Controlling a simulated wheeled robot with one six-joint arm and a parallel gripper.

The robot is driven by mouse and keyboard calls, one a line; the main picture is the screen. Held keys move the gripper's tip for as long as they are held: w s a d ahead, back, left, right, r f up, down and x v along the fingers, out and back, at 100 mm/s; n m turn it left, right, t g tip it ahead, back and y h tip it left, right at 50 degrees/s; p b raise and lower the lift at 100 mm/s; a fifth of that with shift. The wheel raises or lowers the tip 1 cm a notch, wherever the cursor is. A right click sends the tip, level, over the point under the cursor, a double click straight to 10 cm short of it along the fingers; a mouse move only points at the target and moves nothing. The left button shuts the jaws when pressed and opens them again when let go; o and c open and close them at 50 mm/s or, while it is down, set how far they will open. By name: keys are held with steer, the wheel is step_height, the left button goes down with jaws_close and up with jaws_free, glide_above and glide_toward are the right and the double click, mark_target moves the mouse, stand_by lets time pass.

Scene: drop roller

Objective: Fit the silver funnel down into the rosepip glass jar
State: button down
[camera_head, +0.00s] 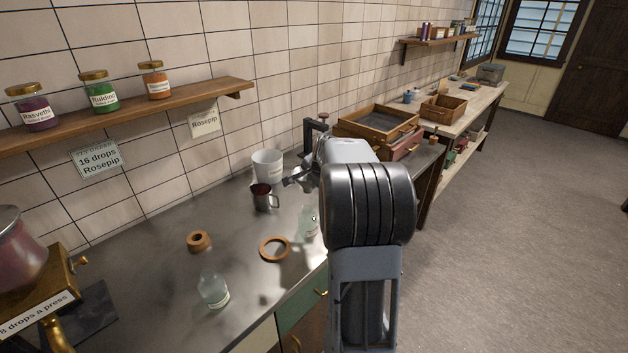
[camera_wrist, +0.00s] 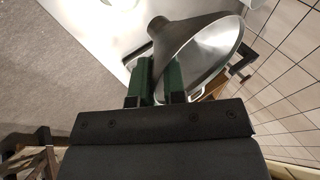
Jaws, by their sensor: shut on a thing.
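The silver funnel (camera_wrist: 208,52) fills the top of the wrist view, tilted, with its narrow spout towards the upper left and its wide mouth to the right. My gripper (camera_wrist: 158,75) is shut on the funnel near its rim, between the two green fingers. In the head view my arm covers most of the gripper and funnel. Two clear glass jars stand on the metal counter: one jar (camera_head: 213,290) at the front and another jar (camera_head: 309,222) just left of my arm. Their labels are too small to read, so I cannot tell which is rosepip.
A wooden ring (camera_head: 274,249), a smaller wooden collar (camera_head: 198,241), a metal mug (camera_head: 264,197) and a white pot (camera_head: 267,165) stand on the counter. A press (camera_head: 38,295) is at left; wooden trays (camera_head: 378,130) are behind my arm. The counter between jar and collar is bare.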

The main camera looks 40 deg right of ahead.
steer(key=shift+a, duration=0.1)
steer(key=shift+f+b, duration=2.25)
steer(key=shift+f, duration=0.65)
steer(key=shift+f+b, duration=1.4)
steer(key=shift+f, duration=0.3)
steer(key=c, duration=1.1)
jaws_free()
steer(key=v, duration=1.3)
steer(key=shift+s+r+b, duration=0.15)
steer(key=shift+r+b, duration=0.2)
steer(key=shift+b, duration=0.05)
steer(key=shift+a, duration=0.1)
